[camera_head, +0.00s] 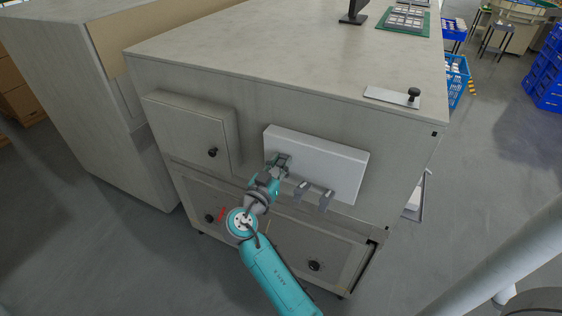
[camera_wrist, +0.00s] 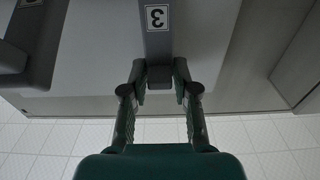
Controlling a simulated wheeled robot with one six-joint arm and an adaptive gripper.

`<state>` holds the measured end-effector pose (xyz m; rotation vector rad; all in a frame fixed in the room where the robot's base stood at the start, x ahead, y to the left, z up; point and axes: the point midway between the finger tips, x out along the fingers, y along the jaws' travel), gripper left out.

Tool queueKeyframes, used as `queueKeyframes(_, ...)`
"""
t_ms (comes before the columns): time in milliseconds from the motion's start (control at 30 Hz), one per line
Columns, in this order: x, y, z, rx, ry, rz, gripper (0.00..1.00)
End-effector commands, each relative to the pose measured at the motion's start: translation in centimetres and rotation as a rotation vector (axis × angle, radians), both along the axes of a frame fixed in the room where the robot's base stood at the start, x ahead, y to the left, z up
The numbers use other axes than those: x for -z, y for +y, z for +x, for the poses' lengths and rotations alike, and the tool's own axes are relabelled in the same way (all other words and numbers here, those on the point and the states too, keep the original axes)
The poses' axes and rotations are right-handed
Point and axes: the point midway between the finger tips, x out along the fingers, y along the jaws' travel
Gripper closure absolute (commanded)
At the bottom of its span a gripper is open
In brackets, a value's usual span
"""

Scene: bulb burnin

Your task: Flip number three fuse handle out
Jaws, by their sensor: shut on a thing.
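The white fuse box (camera_head: 325,158) is on the front of the grey cabinet. My gripper (camera_head: 279,163) is at its left part. In the wrist view my gripper (camera_wrist: 160,85) has its fingertips closed on the end of the grey number three fuse handle (camera_wrist: 158,45), which carries a "3" label that appears upside down. Two other grey fuse handles, a middle one (camera_head: 301,188) and a right one (camera_head: 326,200), stick out at the box's lower edge, to the right of my gripper. In the head view my gripper hides much of the held handle, so its angle is unclear.
A closed cabinet box with a black knob (camera_head: 212,152) is to the left of the fuse box. Lower doors with knobs, one at the right (camera_head: 314,265), are below. A metal plate with a black knob (camera_head: 413,94) lies on the cabinet top. Floor is open at the right.

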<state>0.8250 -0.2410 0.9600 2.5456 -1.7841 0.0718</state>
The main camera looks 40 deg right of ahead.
Motion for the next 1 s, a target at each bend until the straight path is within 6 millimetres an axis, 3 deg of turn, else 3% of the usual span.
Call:
queueKeyframes(633, 2.6, 3.1, -1.1, -0.002, -0.156, -0.444, 1.0)
queueKeyframes(1000, 4.8, 4.3, -1.5, -0.003, -0.158, -0.444, 1.0)
